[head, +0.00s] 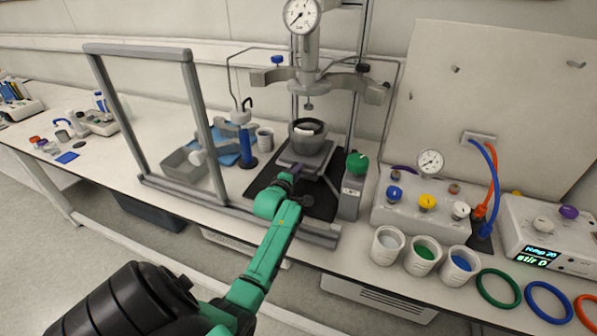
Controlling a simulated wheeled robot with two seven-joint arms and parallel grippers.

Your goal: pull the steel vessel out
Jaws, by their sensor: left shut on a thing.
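The steel vessel (306,142) is a grey, open-topped pot with a dark rim and something white in its mouth. It stands upright on a grey platform (317,160) under the reactor head (310,77), with a gap between the two. My left gripper (291,172), on a green arm from below, is at the platform's front edge, just below the vessel. It looks shut on that front part of the platform; the exact grip is small and partly hidden. My right gripper is out of view.
A raised framed shield (205,134) stands to the left, with a grey tub (184,168) behind it. A box with a green knob (352,184) stands close right of the vessel. Several cups and a valve block (411,212) are farther right. The black mat's front is mostly bare.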

